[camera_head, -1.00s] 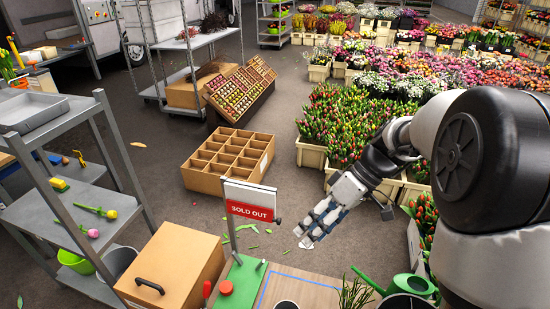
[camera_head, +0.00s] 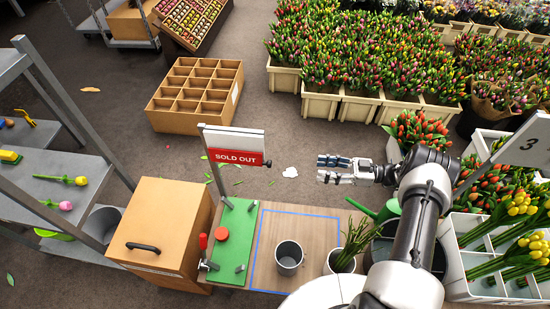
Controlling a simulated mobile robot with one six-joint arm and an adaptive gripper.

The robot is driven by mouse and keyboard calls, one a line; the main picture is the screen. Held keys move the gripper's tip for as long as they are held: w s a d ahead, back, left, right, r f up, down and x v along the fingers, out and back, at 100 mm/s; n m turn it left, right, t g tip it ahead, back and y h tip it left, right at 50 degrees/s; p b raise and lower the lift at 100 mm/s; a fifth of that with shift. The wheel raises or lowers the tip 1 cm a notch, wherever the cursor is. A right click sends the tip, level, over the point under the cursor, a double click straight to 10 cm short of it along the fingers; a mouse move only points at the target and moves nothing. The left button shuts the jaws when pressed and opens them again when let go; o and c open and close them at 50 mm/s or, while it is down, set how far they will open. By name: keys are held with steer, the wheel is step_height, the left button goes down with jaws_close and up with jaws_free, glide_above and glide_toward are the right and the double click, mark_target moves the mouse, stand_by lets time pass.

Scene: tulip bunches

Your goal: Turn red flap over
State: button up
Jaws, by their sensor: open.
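The red flap (camera_head: 236,157) reads "SOLD OUT" in white letters and hangs along the lower part of a white sign panel (camera_head: 234,138). A small dark knob (camera_head: 267,163) sticks out at the flap's right end. My gripper (camera_head: 320,169) is to the right of the sign, with its fingers pointing left toward it. It is open and empty, with a clear gap between it and the knob. How far apart they are in depth is hard to tell.
The wooden table (camera_head: 309,230) below carries a grey cup (camera_head: 289,258) and a pot of green stems (camera_head: 352,240). A wooden box (camera_head: 166,225) stands left; a green watering can (camera_head: 385,212) is right.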

steer(key=w+a+b, duration=0.1)
steer(key=w+a, duration=0.2)
steer(key=a, duration=1.4)
steer(key=shift+w+b, duration=0.15)
steer(key=shift+b, duration=0.25)
steer(key=shift+f, duration=0.1)
jaws_close()
